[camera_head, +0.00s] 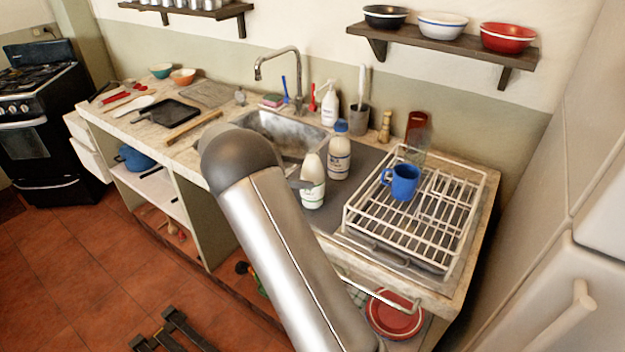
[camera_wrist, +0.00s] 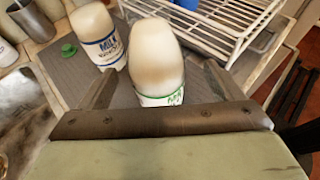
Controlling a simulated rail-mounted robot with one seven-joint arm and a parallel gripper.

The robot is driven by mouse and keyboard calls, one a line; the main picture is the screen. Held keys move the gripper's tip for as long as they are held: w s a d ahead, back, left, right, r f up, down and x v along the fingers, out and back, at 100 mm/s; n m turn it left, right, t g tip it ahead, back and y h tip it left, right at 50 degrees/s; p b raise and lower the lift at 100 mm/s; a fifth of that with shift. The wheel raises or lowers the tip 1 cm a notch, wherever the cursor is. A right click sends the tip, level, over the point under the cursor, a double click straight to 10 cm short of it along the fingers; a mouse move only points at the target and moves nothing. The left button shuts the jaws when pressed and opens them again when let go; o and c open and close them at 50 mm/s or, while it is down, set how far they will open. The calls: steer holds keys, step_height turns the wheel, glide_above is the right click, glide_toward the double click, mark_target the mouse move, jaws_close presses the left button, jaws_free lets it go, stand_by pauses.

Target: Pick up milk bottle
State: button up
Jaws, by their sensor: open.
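Two white bottles stand upright near the sink. The nearer one, with a green-edged label (camera_head: 313,184), has its label partly hidden in the wrist view (camera_wrist: 157,62). The other, a milk bottle with a blue label (camera_head: 339,155), stands just behind it. In the wrist view its label reads "Milk" (camera_wrist: 98,38). My gripper (camera_wrist: 160,74) is open, with one finger on each side of the green-labelled bottle. I cannot tell whether either finger touches it. In the head view my arm hides most of the gripper.
A white dish rack (camera_head: 352,222) with a blue mug (camera_head: 403,182) stands right of the bottles. The sink (camera_head: 285,130) is behind left. A soap bottle (camera_head: 329,106) and a utensil holder (camera_head: 359,119) stand by the wall. A small green cap-like thing (camera_wrist: 68,50) lies on the counter.

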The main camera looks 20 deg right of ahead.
mark_target(318, 165)
steer(key=shift+p+x, duration=0.9)
steer(key=shift+x, duration=2)
steer(key=shift+w, duration=0.2)
steer(key=c, duration=1.5)
steer(key=shift+o, duration=0.2)
steer(key=shift+r, duration=0.2)
steer(key=shift+r, duration=1.2)
steer(key=s+a+r+b, duration=0.1)
steer(key=s+a+r, duration=0.1)
steer(key=a+r, duration=0.3)
steer(key=s+a+r+b, duration=0.2)
steer(key=s+a+r, duration=0.1)
steer(key=a+r, duration=0.2)
steer(key=shift+s+a, duration=0.3)
steer(key=shift+a, duration=1.05)
steer(key=shift+r, duration=0.15)
